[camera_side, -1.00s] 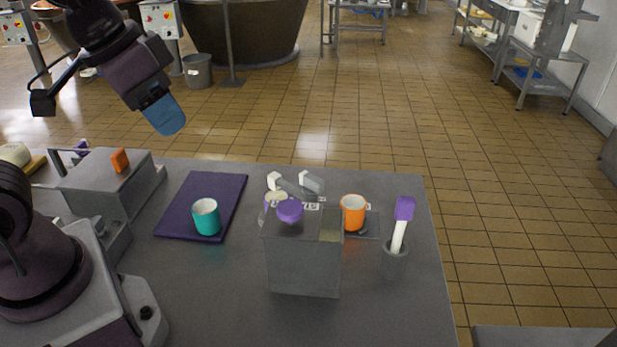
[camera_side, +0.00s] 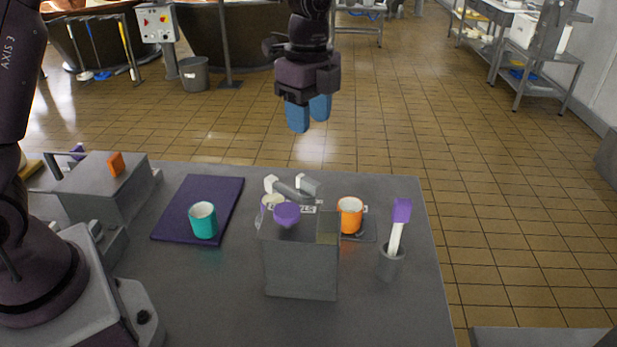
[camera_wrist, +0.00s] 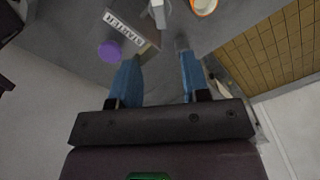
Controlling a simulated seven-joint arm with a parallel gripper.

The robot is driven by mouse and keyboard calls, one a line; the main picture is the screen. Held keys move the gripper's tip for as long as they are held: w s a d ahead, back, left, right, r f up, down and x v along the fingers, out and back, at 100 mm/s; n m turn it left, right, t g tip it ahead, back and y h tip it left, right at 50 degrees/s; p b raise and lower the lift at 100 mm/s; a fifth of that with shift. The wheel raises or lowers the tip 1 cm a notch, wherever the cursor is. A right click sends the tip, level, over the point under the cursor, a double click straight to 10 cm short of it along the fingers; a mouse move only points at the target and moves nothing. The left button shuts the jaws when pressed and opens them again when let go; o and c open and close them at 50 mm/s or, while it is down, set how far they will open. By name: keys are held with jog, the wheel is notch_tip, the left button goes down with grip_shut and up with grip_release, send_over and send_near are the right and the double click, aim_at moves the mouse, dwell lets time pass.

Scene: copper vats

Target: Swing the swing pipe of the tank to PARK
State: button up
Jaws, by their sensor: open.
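The tank (camera_side: 300,268) is a grey box on the table in the side view. A grey swing pipe (camera_side: 290,192) shows just behind its top, slanting near two small white blocks; its exact end position is too small to tell. A purple knob (camera_side: 286,213) sits at the tank's top left. In the wrist view the purple knob (camera_wrist: 110,51) lies beside a label reading STARTER (camera_wrist: 124,27). My gripper (camera_side: 309,114) has blue fingers, open and empty. It hangs pointing down, well above the table's far part and apart from the pipe. The open fingers also show in the wrist view (camera_wrist: 160,66).
An orange cup (camera_side: 350,214) stands right of the tank. A grey holder (camera_side: 391,262) with a purple-topped brush is further right. A teal cup (camera_side: 203,221) stands on a purple mat (camera_side: 180,228) at left. A grey machine (camera_side: 105,190) with an orange part stands far left.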

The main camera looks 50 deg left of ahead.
aim_at(309, 180)
notch_tip(309, 180, down, 13)
jog(key=shift+r, duration=0.1)
dwell(0.4)
grip_shut()
